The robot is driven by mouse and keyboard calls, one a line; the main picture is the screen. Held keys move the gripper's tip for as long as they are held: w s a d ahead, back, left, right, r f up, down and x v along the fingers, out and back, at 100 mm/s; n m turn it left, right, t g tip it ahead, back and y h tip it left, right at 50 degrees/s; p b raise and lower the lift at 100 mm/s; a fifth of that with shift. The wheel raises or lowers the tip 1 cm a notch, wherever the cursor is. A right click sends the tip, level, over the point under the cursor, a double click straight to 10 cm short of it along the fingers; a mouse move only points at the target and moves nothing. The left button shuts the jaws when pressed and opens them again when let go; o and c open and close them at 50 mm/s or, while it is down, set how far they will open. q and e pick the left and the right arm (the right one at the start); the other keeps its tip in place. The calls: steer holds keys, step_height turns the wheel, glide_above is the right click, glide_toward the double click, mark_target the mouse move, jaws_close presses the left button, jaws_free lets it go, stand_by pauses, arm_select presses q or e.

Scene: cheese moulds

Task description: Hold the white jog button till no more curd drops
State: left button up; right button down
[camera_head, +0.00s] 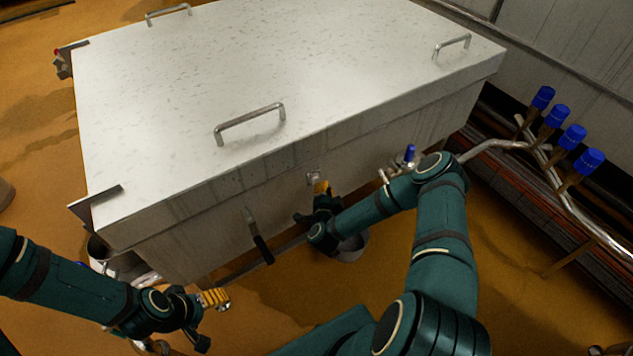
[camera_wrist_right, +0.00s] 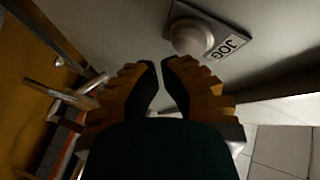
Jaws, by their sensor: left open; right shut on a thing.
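The white jog button (camera_wrist_right: 190,38) sits on a plate marked JOG on the vat wall in the right wrist view. In the head view the small jog plate (camera_head: 314,177) is on the front of the large steel vat (camera_head: 330,60). My right gripper (camera_wrist_right: 161,62) is shut, with its fingertips close beside the button; I cannot tell if they touch it. What it holds is not visible. The right gripper (camera_head: 322,186) also shows in the head view just below the plate. My left gripper (camera_head: 222,298) is open at lower left, away from the vat. No curd is visible.
A round metal vessel (camera_head: 352,246) stands on the floor behind my right wrist. Another vessel (camera_head: 112,262) stands at the vat's left corner. A dark-handled lever (camera_head: 261,248) hangs from the vat front. Pipes with several blue-capped valves (camera_head: 572,138) line the right.

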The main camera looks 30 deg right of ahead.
steer(key=shift+w, duration=0.65)
stand_by(0.8)
steer(key=shift+s, duration=0.2)
stand_by(3.7)
steer(key=shift+s, duration=0.75)
steer(key=s+p, duration=0.2)
steer(key=s, duration=0.3)
steer(key=shift+d, duration=0.2)
stand_by(0.4)
